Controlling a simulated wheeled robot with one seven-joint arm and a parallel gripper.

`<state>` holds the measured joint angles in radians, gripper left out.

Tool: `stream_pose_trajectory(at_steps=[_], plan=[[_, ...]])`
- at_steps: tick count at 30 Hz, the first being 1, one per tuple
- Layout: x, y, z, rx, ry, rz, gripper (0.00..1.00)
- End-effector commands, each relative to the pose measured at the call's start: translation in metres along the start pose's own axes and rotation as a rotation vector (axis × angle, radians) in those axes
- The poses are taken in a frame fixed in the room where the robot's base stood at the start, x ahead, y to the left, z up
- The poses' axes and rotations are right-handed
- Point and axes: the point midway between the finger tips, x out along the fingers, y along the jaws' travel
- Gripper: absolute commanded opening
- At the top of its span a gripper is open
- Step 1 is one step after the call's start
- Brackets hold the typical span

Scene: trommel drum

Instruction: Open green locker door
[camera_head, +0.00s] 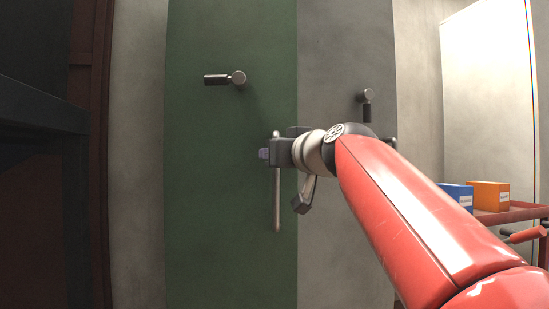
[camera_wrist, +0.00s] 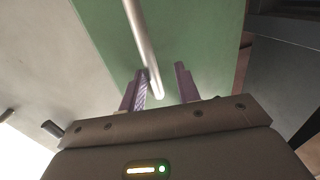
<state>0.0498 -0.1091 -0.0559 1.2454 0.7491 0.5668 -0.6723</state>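The green locker door (camera_head: 215,190) fills the left middle of the head view and also shows in the wrist view (camera_wrist: 205,30). A vertical metal bar handle (camera_head: 277,195) is near its right edge. A latch with a black grip (camera_head: 225,78) sits higher on the door, its grip pointing left. My gripper (camera_head: 265,153) is at the upper part of the bar. In the wrist view, my gripper (camera_wrist: 163,82) is open, with purple fingers apart. The bar (camera_wrist: 143,45) runs between them in the picture, closer to the left finger; I cannot tell whether it touches.
A grey door (camera_head: 345,50) with its own latch (camera_head: 367,103) adjoins on the right. A red cart (camera_head: 520,211) at the right carries a blue box (camera_head: 458,197) and an orange box (camera_head: 489,195). A dark frame (camera_head: 40,110) stands at the left.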

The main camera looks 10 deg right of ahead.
Motion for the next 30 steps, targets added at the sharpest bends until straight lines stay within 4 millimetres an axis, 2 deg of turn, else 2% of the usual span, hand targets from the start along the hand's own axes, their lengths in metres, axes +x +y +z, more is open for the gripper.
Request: stream_pose_trajectory(at_steps=[30], plan=[[-0.071,0.004,0.001,0.000,0.000,0.000,0.32]])
